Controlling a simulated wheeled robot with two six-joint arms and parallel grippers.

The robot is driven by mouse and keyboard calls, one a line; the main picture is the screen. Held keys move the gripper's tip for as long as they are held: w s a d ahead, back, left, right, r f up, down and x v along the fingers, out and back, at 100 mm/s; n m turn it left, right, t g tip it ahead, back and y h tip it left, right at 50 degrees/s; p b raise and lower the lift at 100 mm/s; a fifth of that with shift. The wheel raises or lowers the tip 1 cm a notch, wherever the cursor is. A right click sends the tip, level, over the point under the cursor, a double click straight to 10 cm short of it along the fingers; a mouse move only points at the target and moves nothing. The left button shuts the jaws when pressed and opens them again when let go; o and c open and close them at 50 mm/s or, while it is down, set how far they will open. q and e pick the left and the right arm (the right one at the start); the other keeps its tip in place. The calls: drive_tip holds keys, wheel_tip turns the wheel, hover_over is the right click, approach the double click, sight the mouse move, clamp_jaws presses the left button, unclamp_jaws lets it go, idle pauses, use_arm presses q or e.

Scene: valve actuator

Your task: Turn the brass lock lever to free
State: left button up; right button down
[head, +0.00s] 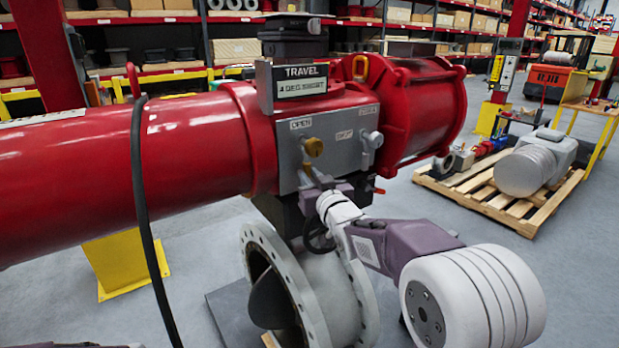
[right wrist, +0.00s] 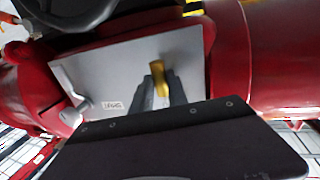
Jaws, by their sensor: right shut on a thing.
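The brass lock lever (head: 314,147) is on the grey panel (head: 288,172) on the front of the red actuator. My left gripper is not in view.
A grey knob (head: 373,140) sits on the panel right of the lever. A TRAVEL sign box (head: 292,84) is above. A black hose (head: 142,200) hangs at left. A flanged valve body (head: 325,300) stands below my right arm. A loaded pallet (head: 530,215) lies at right.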

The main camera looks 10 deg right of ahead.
drive_tip(key=d+n+b, duration=0.1)
drive_tip(key=n+b, duration=0.1)
drive_tip(key=b, duration=0.1)
drive_tip(key=w+d+n+t+b, duration=0.1)
drive_tip(key=d+n+b, duration=0.1)
drive_tip(key=n+b, duration=0.1)
drive_tip(key=shift+w+d+f+n, duration=0.1)
drive_tip(key=shift+d+n, duration=0.15)
drive_tip(key=shift+n, duration=0.05)
drive_tip(key=shift+w+d+r+n+y+b, duration=0.2)
drive_tip(key=shift+d+r+n+y+b, duration=0.2)
drive_tip(key=shift+n+y+b, duration=0.4)
drive_tip(key=shift+w+d+r+n+t+b, duration=0.2)
drive_tip(key=shift+d+r+n+b, duration=0.15)
drive_tip(key=shift+n, duration=0.5)
drive_tip(key=shift+w+d+r+n+t+b, duration=0.1)
drive_tip(key=shift+d+r+n+t+b, duration=0.2)
drive_tip(key=shift+n, duration=0.55)
drive_tip(key=shift+d, duration=0.1)
drive_tip(key=c, duration=1.3)
unclamp_jaws()
drive_tip(key=shift+s+r, duration=0.1)
drive_tip(key=shift+r, duration=0.05)
